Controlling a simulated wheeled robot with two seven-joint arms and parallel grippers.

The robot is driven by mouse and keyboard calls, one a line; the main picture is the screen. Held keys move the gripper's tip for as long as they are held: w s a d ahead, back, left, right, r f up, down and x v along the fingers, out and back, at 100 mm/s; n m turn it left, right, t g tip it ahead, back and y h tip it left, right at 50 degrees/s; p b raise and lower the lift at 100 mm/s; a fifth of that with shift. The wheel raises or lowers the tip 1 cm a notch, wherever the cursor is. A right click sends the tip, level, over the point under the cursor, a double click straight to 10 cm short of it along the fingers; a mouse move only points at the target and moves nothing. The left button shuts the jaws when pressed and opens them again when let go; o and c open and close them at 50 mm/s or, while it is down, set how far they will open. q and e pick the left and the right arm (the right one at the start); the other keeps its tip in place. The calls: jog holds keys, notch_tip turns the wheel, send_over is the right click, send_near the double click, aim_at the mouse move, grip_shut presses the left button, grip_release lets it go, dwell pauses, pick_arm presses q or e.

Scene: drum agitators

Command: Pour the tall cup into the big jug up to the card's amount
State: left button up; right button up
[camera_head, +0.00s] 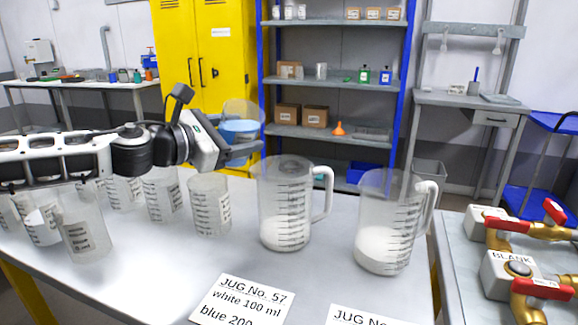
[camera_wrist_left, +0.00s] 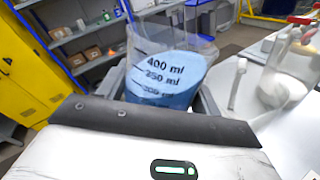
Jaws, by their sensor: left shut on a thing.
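My left gripper (camera_head: 243,148) is shut on a clear graduated cup (camera_head: 240,128) with blue contents, held up behind and left of the nearer-left jug. In the left wrist view the cup (camera_wrist_left: 168,75) looks slightly tilted, its blue level around the 400 ml mark. A clear jug (camera_head: 285,195) with a handle stands on the table with a little white in the bottom. A second similar jug (camera_head: 388,215) to its right also holds white. I cannot tell which is the big one. A card (camera_head: 240,303) reads "JUG No. 57, white 100 ml, blue 200", its lower edge cut off.
Several clear graduated cups stand on the left of the table, including one (camera_head: 209,205) beside the left jug. A second card (camera_head: 365,316) is mostly cut off. Red-handled valves (camera_head: 500,225) stand on a bench at right. The table's front middle (camera_head: 170,265) is clear.

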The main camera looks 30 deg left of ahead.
pick_arm(q)
jog(key=shift+d, duration=0.1)
jog(key=shift+d+r+m+p, duration=0.5)
jog(key=shift+d+m, duration=0.1)
jog(key=shift+m, duration=0.3)
dwell(0.7)
jog(key=shift+d+r+m+y+p, duration=0.1)
jog(key=shift+r+m+y+p, duration=0.35)
jog(key=shift+m, duration=0.25)
dwell(0.7)
